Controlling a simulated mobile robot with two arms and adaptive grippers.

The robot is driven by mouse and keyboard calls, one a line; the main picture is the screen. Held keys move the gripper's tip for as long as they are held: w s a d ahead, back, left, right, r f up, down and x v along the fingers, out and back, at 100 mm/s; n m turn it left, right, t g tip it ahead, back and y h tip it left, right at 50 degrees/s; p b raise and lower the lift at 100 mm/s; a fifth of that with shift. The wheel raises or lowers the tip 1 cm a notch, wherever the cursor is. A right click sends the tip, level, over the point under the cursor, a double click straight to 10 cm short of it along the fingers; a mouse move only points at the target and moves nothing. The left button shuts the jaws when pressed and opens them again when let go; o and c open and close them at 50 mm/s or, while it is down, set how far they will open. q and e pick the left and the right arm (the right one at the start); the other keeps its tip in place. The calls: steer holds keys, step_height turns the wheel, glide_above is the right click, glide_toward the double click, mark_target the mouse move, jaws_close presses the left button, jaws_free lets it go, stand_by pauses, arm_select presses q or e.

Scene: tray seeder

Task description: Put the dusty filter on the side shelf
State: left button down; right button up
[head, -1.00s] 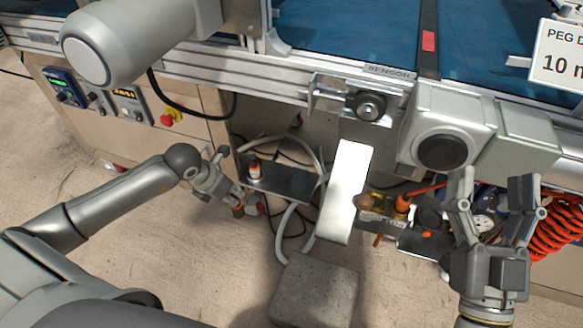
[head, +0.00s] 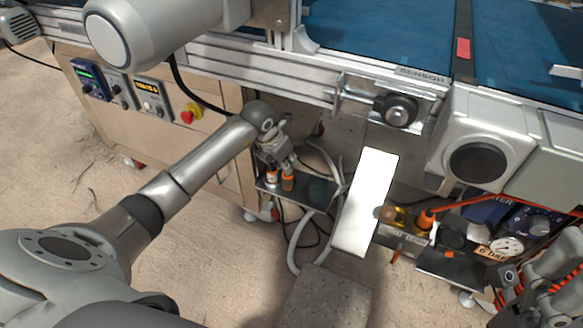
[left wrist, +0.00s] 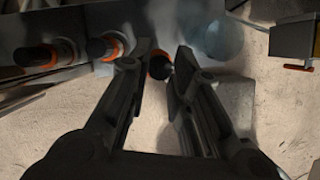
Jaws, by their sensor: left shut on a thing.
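My left gripper (head: 284,163) is shut on an orange-banded, dark-ended filter (head: 288,180), held upright over or at the side shelf (head: 308,190), a dark plate low under the conveyor. I cannot tell whether its base touches the shelf. In the left wrist view the held filter (left wrist: 159,68) shows between the fingertips. Another orange-and-dark filter (head: 271,176) stands on the shelf just left of it. In the left wrist view two similar orange-ringed cylinders (left wrist: 37,55) are at the left. My right gripper (head: 535,285) is at the lower right edge, partly cut off.
A white panel (head: 365,205) stands right of the shelf. Beyond it are a brass-coloured block (head: 398,217), a gauge (head: 507,246) and red hose. Grey cables hang around the shelf. A grey stone block (head: 325,300) sits in front. The conveyor frame (head: 250,58) runs above.

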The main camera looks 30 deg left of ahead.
arm_select(q)
steer(key=shift+w+d, duration=0.25)
steer(key=shift+w, duration=0.8)
steer(key=b+x, duration=0.2)
steer(key=x, duration=0.1)
steer(key=shift+s+a+f, duration=0.1)
steer(key=shift+s+f, duration=0.2)
steer(key=c, duration=1.8)
jaws_free()
steer(key=shift+f, duration=0.15)
steer(key=o, duration=0.5)
